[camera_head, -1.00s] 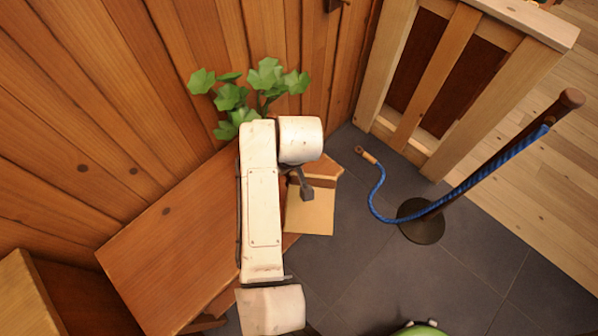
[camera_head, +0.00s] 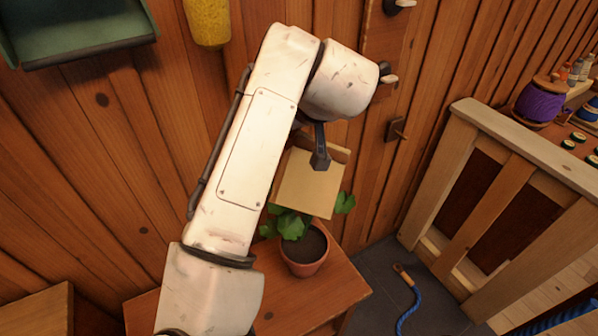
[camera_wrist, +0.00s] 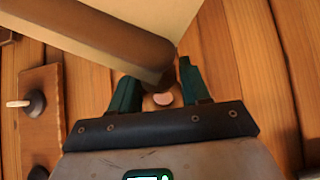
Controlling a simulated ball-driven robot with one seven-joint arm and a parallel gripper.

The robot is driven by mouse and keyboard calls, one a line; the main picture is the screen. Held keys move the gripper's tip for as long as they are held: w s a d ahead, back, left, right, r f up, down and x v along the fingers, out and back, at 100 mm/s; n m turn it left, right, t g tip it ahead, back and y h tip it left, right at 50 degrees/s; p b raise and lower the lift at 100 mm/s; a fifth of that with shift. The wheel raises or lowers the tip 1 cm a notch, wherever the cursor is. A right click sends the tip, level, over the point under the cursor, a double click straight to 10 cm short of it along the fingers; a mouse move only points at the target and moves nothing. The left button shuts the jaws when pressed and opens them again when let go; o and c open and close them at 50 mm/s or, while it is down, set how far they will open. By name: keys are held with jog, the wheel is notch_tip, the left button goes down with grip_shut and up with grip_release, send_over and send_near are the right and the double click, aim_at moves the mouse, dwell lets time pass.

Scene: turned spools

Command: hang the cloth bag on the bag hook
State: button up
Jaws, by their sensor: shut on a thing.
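My gripper (camera_head: 320,160) is shut on the cloth bag (camera_head: 308,190), a flat tan square with a brown bar along its top. The bag hangs in front of the wooden wall, above a potted plant. In the wrist view my gripper (camera_wrist: 160,92) has green fingers by the end of the brown bar, with the pale bag panel (camera_wrist: 150,14) behind. I cannot tell for certain whether this is the bag hook.
A wall board (camera_head: 385,40) carries dark knobs with pale pegs; it also shows in the wrist view (camera_wrist: 43,125). The potted plant (camera_head: 304,250) stands on a wooden bench (camera_head: 318,300). A slatted wooden partition (camera_head: 490,190) and blue rope (camera_head: 410,310) are at right.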

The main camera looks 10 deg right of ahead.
jog(key=d+r+t+p, duration=0.2)
jog(key=d+r+p, duration=0.1)
jog(key=r, duration=1.8)
jog(key=d+r+t+y+p, duration=0.1)
jog(key=d+r, duration=0.4)
jog(key=r, duration=1.6)
jog(key=shift+s+d+r+n+t+y+p, duration=0.25)
jog(key=shift+t+p, duration=0.25)
jog(key=shift+p, duration=0.4)
jog(key=shift+w+a+f, duration=0.1)
jog(key=shift+w+a, duration=0.05)
jog(key=shift+w, duration=0.15)
